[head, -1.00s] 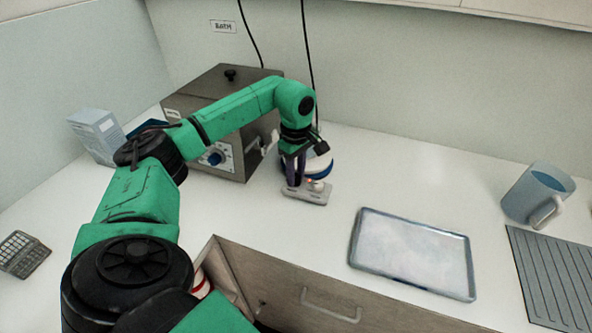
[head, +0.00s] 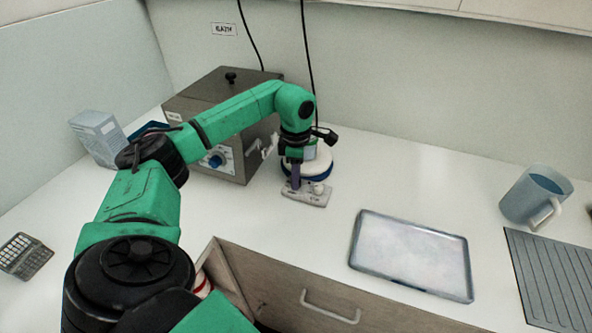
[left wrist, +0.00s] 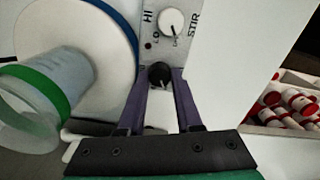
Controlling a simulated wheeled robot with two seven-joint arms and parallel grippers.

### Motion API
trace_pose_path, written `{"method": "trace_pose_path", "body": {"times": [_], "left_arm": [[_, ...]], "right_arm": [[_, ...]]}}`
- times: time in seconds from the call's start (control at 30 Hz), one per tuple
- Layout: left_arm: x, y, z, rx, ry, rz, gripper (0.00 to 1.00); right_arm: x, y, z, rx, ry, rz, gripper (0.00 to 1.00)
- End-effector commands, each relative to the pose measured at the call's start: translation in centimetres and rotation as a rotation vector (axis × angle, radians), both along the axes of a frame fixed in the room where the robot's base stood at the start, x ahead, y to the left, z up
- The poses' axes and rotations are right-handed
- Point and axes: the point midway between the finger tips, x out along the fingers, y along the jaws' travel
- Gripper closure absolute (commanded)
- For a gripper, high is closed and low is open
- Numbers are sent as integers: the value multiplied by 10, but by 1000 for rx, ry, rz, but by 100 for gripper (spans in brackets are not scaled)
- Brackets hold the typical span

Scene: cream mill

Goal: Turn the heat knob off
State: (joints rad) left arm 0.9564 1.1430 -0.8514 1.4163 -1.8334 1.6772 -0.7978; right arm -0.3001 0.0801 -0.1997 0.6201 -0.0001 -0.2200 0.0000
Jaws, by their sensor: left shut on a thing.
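The hot plate stirrer has a round white top with a blue rim (head: 322,165) and a pale control panel (head: 318,197) in front. In the left wrist view the panel carries a black knob (left wrist: 158,70), its own label hidden, and a white knob (left wrist: 171,22) beside the words STIR, HI and LO. I take the black one as the heat knob. My left gripper (head: 294,184) points down at the panel. In the left wrist view its purple fingers (left wrist: 161,82) are shut on the black knob. A small indicator (left wrist: 148,46) looks dark. My right gripper is not in view.
A clear vessel with a green band (left wrist: 45,90) stands on the round top, close to my left fingers. A steel bath (head: 222,125) stands behind my left arm. A metal tray (head: 352,258) and a jug (head: 520,198) lie to the right. An open drawer (head: 285,285) is in front.

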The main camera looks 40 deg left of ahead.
Motion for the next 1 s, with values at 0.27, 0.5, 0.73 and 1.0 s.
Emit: {"method": "trace_pose_path", "body": {"times": [0.27,0.5,0.73,1.0], "left_arm": [[2,1,3,1,-9,15,100],[2,1,3,1,-8,15,43],[2,1,2,2,-7,14,36],[1,1,1,3,-6,13,36]], "right_arm": [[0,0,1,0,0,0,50],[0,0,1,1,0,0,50],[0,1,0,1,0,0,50],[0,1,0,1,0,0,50]]}}
